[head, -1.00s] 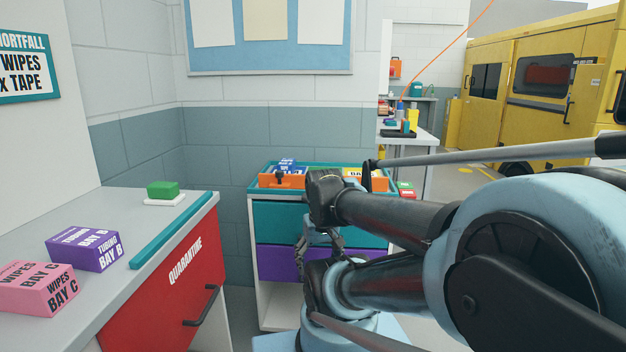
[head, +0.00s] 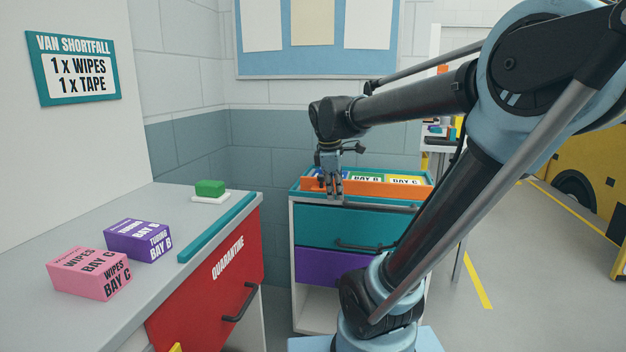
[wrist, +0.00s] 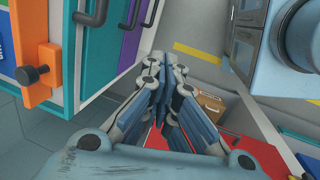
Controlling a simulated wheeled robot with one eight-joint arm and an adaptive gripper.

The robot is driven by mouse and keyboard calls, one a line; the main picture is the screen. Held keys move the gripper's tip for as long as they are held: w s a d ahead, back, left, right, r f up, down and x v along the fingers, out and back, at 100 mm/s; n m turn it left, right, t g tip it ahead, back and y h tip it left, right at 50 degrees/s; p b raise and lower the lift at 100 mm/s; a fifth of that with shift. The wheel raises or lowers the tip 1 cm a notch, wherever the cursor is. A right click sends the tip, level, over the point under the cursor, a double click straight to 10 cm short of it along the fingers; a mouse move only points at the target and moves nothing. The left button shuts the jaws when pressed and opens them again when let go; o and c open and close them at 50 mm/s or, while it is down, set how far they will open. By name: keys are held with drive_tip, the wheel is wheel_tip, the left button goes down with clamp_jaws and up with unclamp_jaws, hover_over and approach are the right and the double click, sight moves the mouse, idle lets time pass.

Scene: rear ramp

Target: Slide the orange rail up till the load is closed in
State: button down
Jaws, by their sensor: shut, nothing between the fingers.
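The orange rail (head: 385,189) runs along the front of the cart's top tray. Green and yellow boxes marked Bay B and Bay C (head: 404,179) stand behind it, their tops showing above it. In the wrist view the orange rail (wrist: 37,48) is at the left edge, with a black knob (wrist: 33,75) on its face. My gripper (head: 334,197) points down at the rail's left part and hides some of it. In the wrist view my gripper (wrist: 166,75) is shut and empty, apart from the knob.
The cart's teal drawer (head: 345,228) with a dark handle lies below. The quarantine counter (head: 160,195) at the left holds pink, purple and green items. Open floor (head: 530,270) is at the right.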

drive_tip(key=w+a+r+n+h, duration=0.1)
drive_tip(key=w+a+r+n, duration=0.7)
drive_tip(key=w+a+n, duration=0.4)
drive_tip(key=w+d+f, duration=0.7)
drive_tip(key=f, duration=0.2)
drive_tip(key=shift+f+t, duration=0.15)
drive_tip(key=shift+t, duration=0.25)
drive_tip(key=shift+w, duration=0.1)
drive_tip(key=w+d, duration=0.1)
drive_tip(key=w, duration=0.4)
drive_tip(key=w+d, duration=0.2)
drive_tip(key=w, duration=0.3)
drive_tip(key=w+d, duration=0.2)
drive_tip(key=w, duration=0.4)
drive_tip(key=shift+w+d, duration=0.1)
